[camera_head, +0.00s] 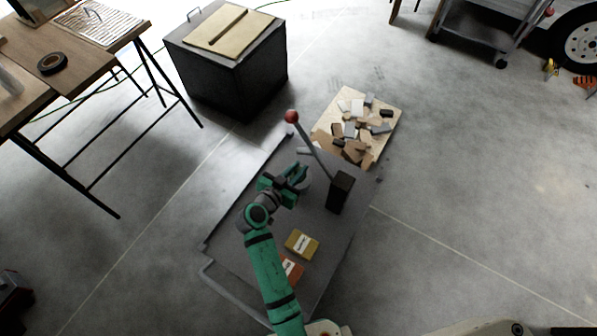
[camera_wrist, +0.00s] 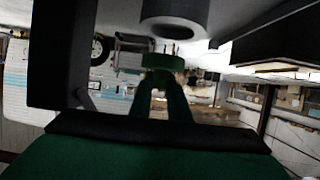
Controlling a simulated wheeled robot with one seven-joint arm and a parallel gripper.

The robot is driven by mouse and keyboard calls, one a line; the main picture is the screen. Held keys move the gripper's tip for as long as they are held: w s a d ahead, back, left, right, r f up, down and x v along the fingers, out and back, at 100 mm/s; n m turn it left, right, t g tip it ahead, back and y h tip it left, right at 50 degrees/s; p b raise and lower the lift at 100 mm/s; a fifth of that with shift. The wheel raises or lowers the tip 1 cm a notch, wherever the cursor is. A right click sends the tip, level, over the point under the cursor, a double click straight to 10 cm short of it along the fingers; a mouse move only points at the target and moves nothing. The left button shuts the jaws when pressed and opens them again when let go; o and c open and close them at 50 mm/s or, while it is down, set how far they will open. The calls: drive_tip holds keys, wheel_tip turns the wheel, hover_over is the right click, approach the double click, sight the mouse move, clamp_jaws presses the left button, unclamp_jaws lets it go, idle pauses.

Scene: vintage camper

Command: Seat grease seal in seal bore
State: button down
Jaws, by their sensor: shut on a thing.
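My gripper (camera_wrist: 163,86) is shut on a flat green piece (camera_wrist: 163,62), which I take to be the grease seal, seen nearly edge-on at the fingertips. A grey hollow cylinder (camera_wrist: 175,20) with a round dark opening, likely the seal bore, is just above the green piece in the wrist view. A gap shows between them in that view; their true distance and alignment are unclear. In the head view my gripper (camera_head: 294,176) is over the grey cart top (camera_head: 240,223). The seal cannot be made out there.
A lever with a red knob (camera_head: 292,116) rises beside a black block (camera_head: 341,190) on the cart, close to my gripper. A yellow box (camera_head: 302,244) and an orange box (camera_head: 291,270) lie near my arm. A pallet of scraps (camera_head: 325,124) is behind.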

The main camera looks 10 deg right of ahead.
drive_tip(key=shift+w+d+f, duration=0.2)
drive_tip(key=shift+w+f, duration=0.15)
drive_tip(key=shift+f, duration=0.15)
drive_tip(key=shift+w+d+f, duration=0.15)
drive_tip(key=shift+w+f, duration=0.2)
drive_tip(key=shift+f, duration=0.1)
drive_tip(key=shift+w+f, duration=0.2)
drive_tip(key=shift+f, duration=1.55)
drive_tip(key=c, duration=1.7)
unclamp_jaws()
drive_tip(key=shift+f, duration=0.1)
drive_tip(key=shift+o, duration=0.2)
